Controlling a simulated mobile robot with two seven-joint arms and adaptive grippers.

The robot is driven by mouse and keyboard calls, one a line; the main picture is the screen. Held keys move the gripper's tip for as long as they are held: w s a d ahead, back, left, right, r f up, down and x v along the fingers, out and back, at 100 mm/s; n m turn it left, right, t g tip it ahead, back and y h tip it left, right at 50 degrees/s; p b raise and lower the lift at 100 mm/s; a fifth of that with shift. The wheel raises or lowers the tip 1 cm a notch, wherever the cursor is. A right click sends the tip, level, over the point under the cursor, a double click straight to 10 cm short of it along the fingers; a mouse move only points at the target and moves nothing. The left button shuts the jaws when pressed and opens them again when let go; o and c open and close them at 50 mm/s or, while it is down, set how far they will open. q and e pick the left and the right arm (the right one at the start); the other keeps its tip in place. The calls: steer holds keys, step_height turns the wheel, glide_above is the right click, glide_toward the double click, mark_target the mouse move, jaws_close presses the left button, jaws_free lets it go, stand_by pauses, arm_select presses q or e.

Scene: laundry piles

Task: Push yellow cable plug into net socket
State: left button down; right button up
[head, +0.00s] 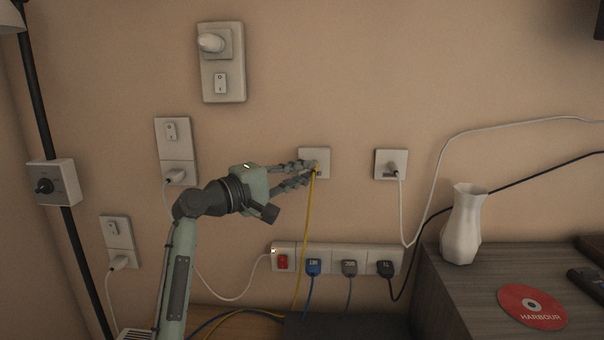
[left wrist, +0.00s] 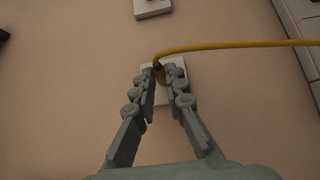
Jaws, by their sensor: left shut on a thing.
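My left gripper (head: 310,172) is shut on the yellow cable plug (left wrist: 160,74), right in front of a white wall socket plate (head: 321,157). In the left wrist view the fingertips (left wrist: 162,76) close on the plug from both sides, with the white plate (left wrist: 152,110) behind them. The fingers cover the contact place, so I cannot tell how deep the plug sits in the plate. No label is readable on this plate. My right gripper is not in view.
To the right, another wall socket (head: 391,164) holds a white plug. Below, a power strip (head: 335,252) has a red switch and several plugs. A white vase (head: 463,224) and a red disc (head: 531,306) stand on the wooden cabinet (head: 440,310). Switch plates and cables are at left.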

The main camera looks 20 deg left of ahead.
arm_select(q)
steer(key=shift+w+a, duration=0.1)
steer(key=shift+w, duration=0.2)
steer(key=c, duration=1.5)
jaws_free()
steer(key=shift+s+d, duration=0.4)
steer(key=shift+s, duration=1.05)
steer(key=shift+s+d, duration=0.45)
steer(key=shift+s, duration=0.95)
steer(key=shift+s+d, duration=0.4)
steer(key=shift+s, duration=1.05)
